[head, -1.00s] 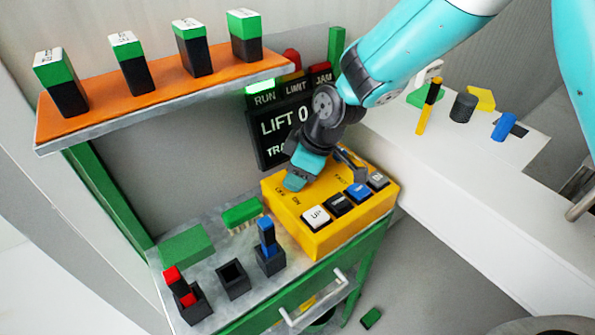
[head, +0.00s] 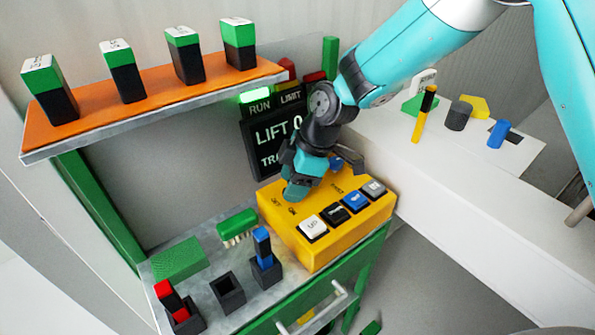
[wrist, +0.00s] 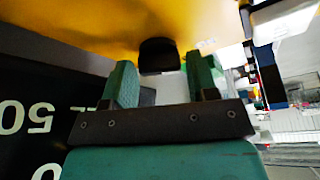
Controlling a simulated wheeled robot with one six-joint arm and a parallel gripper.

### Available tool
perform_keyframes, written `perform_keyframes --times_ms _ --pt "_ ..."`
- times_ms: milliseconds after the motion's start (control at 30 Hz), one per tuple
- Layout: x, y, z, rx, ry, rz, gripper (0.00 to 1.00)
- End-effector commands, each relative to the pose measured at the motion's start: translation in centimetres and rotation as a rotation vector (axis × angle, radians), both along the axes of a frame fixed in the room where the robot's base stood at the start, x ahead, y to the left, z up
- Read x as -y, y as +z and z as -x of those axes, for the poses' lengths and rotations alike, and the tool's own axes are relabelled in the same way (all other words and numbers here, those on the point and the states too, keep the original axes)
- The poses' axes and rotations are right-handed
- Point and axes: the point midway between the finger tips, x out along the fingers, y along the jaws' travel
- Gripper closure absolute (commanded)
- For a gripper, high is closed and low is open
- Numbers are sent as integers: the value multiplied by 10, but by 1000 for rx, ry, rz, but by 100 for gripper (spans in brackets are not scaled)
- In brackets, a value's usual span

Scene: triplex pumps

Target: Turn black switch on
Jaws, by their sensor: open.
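The yellow control box (head: 318,252) stands on the bench below the lift display. My gripper (head: 298,185) is over its far left part, near the OFF/ON lettering, and hides that area in the head view. In the wrist view, a black switch (wrist: 157,55) sticks out from the yellow surface. It lies ahead of and between the two green fingers of my open gripper (wrist: 162,82). I cannot tell whether the fingers touch it. A blue knob (head: 337,163) shows just right of the gripper.
White, black, blue and grey buttons line the box's front edge. The display (head: 272,135) stands close behind the gripper. An orange shelf (head: 150,105) with several green-black blocks is at upper left. Black holders (head: 228,291) stand left of the box.

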Motion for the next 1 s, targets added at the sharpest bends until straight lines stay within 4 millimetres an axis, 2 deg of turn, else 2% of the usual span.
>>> perform_keyframes --times_ms 167,700,833,1000 --pt "7 17 -2 4 -3 -1 47" --pt "57 135 -6 5 -2 -1 47" --pt "63 151 -6 2 -2 -1 47" --pt "67 160 -6 1 0 0 47"
